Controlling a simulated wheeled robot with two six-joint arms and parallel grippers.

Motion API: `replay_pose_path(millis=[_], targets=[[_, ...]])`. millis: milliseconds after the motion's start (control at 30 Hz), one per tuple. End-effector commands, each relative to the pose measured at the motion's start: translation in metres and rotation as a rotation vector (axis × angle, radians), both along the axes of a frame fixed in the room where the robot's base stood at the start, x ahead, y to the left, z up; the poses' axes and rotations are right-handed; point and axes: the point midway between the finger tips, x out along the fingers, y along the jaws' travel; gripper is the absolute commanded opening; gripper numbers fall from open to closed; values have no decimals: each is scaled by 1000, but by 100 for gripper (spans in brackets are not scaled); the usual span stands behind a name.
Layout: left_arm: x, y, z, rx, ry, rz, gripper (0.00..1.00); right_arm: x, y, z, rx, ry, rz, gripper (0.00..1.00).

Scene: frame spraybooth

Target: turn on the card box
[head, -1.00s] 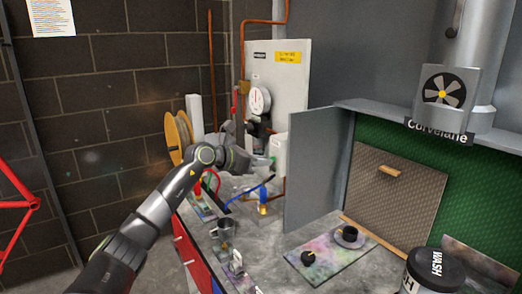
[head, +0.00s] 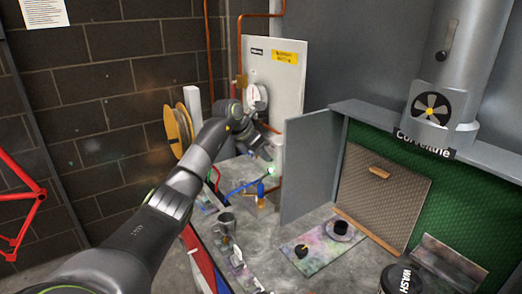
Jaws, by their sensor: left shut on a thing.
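The card box looks to be the small pale box (head: 278,148) at the lower right edge of the grey wall cabinet; my left arm partly hides it, and no marking on it can be read. My left gripper (head: 266,158) is in front of it, pointing down and right, with its jaws shut. A small pale green thing (head: 270,170) shows at the fingertips; I take it to be what the jaws hold. I cannot tell whether it touches the box. My right gripper is out of view.
The grey cabinet (head: 286,72) has a yellow label and a round dial (head: 256,97). A grey upright panel (head: 309,170) stands close to the right. A blue-handled valve (head: 261,192), metal mug (head: 226,224) and black-and-grey cup (head: 342,228) are on the bench.

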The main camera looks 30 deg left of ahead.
Motion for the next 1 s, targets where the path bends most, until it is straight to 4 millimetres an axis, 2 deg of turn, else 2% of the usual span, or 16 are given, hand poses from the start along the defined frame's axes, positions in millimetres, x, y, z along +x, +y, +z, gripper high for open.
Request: replay_pose_path(millis=[567, 600, 733, 1000], targets=[[1, 0, 2, 12, 26, 0, 0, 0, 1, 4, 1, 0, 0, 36], [1, 0, 2, 12, 26, 0, 17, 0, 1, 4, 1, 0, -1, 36], [1, 0, 1, 12, 26, 0, 34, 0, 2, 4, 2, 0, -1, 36], [1, 0, 1, 12, 26, 0, 35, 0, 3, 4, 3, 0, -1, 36]])
